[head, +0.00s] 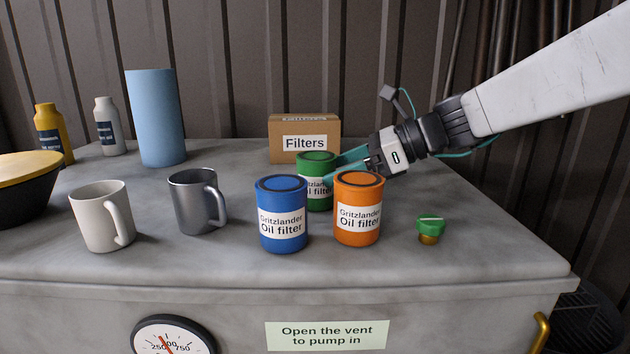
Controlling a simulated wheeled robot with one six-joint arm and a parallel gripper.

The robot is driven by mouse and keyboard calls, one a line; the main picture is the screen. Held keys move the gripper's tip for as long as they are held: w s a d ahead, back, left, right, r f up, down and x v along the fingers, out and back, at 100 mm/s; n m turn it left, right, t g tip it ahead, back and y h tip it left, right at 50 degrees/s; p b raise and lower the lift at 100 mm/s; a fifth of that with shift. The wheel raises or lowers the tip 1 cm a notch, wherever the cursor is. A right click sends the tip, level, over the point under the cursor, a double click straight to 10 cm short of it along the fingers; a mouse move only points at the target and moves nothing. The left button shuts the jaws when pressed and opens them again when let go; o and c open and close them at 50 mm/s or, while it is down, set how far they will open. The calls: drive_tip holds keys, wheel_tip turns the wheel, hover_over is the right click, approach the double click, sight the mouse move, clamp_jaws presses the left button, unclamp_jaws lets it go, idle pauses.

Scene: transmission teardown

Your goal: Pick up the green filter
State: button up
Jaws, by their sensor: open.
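The green filter (318,160) is a green can with a white label, standing upright on the grey bench top. It is behind the blue filter (282,215) and the orange filter (358,210), which hide its lower parts. My gripper (345,165) reaches in from the right with teal fingers pointing left, at the green filter's right side. The fingers are apart, and part of them is hidden behind the orange filter. I cannot tell whether they touch the green can.
A cardboard Filters box (305,127) stands close behind the green filter. A green-topped brass cap (430,228) sits at the right. A grey metal mug (197,202), a white mug (98,218) and a blue cylinder (155,118) stand to the left.

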sight(316, 175)
drive_tip(key=x, duration=0.5)
drive_tip(key=shift+s+a+r, duration=0.1)
drive_tip(key=shift+a, duration=0.05)
drive_tip(key=c, duration=1)
drive_tip(key=shift+r, duration=0.15)
drive_tip(key=shift+c, duration=0.4)
